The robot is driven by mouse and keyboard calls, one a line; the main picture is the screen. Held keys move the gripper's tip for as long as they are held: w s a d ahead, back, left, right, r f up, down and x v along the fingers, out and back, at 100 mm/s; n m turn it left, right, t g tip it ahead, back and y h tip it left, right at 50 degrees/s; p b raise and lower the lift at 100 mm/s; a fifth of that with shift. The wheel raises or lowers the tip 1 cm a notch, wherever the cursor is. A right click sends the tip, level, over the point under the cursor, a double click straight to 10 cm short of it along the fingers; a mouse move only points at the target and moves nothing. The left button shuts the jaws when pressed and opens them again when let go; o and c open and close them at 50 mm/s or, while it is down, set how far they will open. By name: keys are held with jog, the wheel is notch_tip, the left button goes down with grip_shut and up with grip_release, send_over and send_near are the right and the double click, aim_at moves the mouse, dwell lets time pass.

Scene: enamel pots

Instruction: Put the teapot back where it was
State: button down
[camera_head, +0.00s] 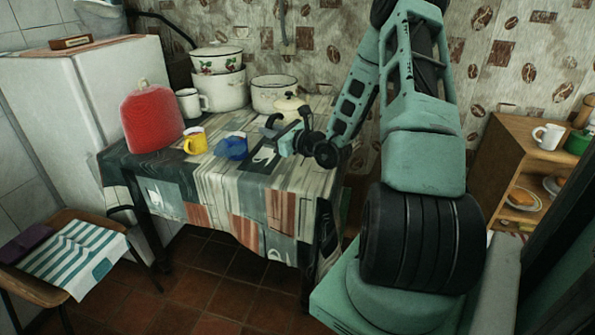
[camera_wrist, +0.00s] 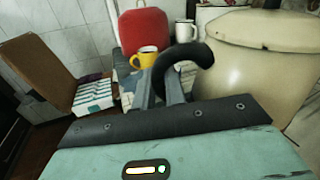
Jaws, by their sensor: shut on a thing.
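The cream teapot (camera_head: 290,106) with a dark knob is at the right end of the table, partly hidden behind my gripper in the head view. In the wrist view its rounded cream body (camera_wrist: 262,62) fills the right side, with its black curved handle (camera_wrist: 190,52) in front. My gripper (camera_head: 281,143) is shut on that handle; its fingers (camera_wrist: 163,92) show in the wrist view. The teapot looks roughly upright. Its base is hidden, so I cannot tell whether it touches the table.
On the patchwork-covered table (camera_head: 215,180) stand a red quilted cover (camera_head: 152,118), a yellow mug (camera_head: 195,141), a blue item (camera_head: 232,147), a white mug (camera_head: 189,102), stacked pots (camera_head: 219,88) and a wide cream pot (camera_head: 275,94). The front strip of table is clear.

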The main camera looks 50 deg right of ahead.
aim_at(277, 119)
jog(key=d+r+b, duration=0.2)
jog(key=d, duration=0.1)
jog(key=shift+s+m+h, duration=0.1)
jog(key=shift+m+h, duration=0.2)
jog(key=shift+h, duration=0.1)
jog(key=shift+d+f+b, duration=0.1)
jog(key=shift+f+b, duration=0.65)
jog(key=shift+f, duration=4.05)
jog(key=shift+f, duration=0.2)
jog(key=c, duration=1.5)
grip_release()
jog(key=shift+o, duration=0.2)
jog(key=shift+r, duration=0.2)
jog(key=s, duration=1.2)
